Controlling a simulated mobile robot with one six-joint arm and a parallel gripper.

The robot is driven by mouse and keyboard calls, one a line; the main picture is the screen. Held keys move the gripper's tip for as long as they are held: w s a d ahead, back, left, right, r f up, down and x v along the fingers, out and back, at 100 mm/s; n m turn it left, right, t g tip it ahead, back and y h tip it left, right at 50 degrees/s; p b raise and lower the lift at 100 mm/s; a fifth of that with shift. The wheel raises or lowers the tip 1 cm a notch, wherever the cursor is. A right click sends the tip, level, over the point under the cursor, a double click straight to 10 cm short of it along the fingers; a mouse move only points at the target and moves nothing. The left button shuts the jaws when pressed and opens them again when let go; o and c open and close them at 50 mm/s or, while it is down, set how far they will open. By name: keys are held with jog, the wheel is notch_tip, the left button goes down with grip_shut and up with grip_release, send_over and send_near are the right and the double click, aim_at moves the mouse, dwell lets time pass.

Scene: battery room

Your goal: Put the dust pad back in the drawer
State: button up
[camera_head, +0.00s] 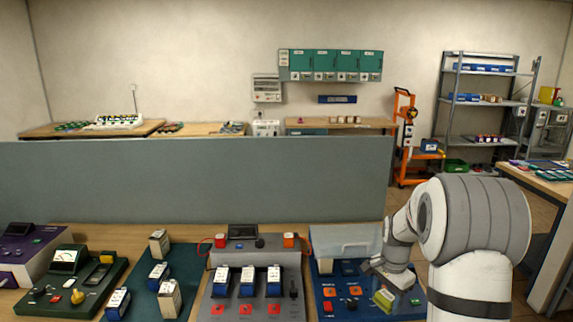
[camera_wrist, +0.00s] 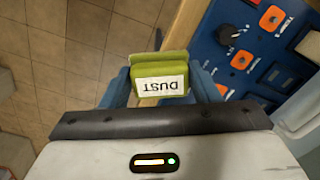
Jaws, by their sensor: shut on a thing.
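The dust pad (camera_wrist: 160,68) is a green block with a white label reading DUST, upside down in the wrist view. My gripper (camera_wrist: 160,82) is shut on it, with a blue finger at each side. In the head view the pad (camera_head: 384,298) shows as a small yellow-green block below my gripper (camera_head: 385,290), in front of the blue panel at the right of the bench. In the wrist view the pad appears across the bench's wooden edge, with floor to its left. I cannot make out the drawer in either view.
The blue panel (camera_wrist: 223,52) with orange sockets and a black knob lies close to the pad. A grey charger unit (camera_head: 255,270) with several batteries stands left of it. A grey partition (camera_head: 190,180) runs behind the bench. Tiled floor (camera_wrist: 60,60) lies beyond the bench edge.

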jog(key=s+a+f+n+b, duration=0.1)
jog(key=s+a+f+n, duration=0.1)
jog(key=a+f+n, duration=0.3)
jog(key=s+a+f+n+b, duration=0.1)
jog(key=s+a+f+n, duration=0.1)
jog(key=a+f+n, duration=0.4)
notch_tip(320, 180, down, 5)
jog(key=shift+s+r+n, duration=0.15)
jog(key=shift+s+n, duration=0.05)
jog(key=shift+n, duration=0.4)
